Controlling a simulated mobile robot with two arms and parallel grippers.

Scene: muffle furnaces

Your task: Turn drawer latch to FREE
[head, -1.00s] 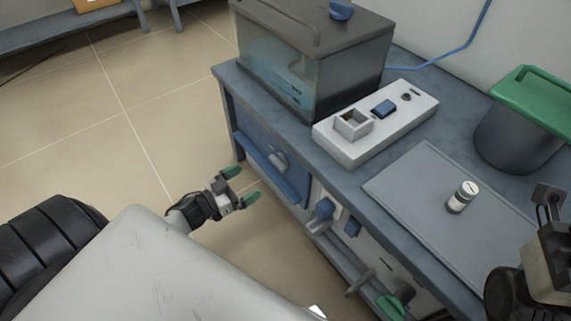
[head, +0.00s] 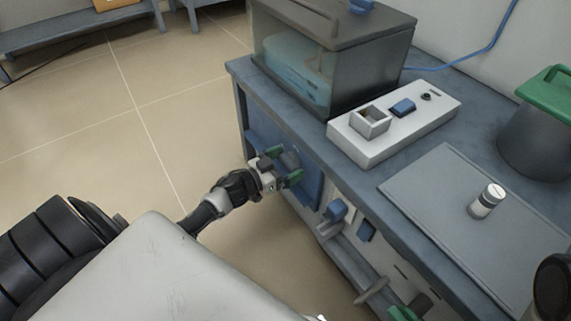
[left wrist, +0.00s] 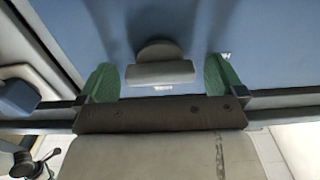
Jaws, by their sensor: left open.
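The drawer latch (head: 291,159) is a grey knob on the blue drawer front (head: 311,186), on the side of the bench. In the left wrist view the latch (left wrist: 160,66) shows as a round base with a grey bar lying crosswise. My left gripper (head: 284,166) is open, with its green fingertips on either side of the latch. In the left wrist view there is a visible gap between each fingertip and the bar. Small white marks beside and below the latch are too small to read.
A blue knob (head: 336,210) and a grey handle (head: 372,291) stick out of the bench front to the right. On the bench top are a glass tank (head: 292,72), a white control box (head: 385,140) and a small jar (head: 487,201).

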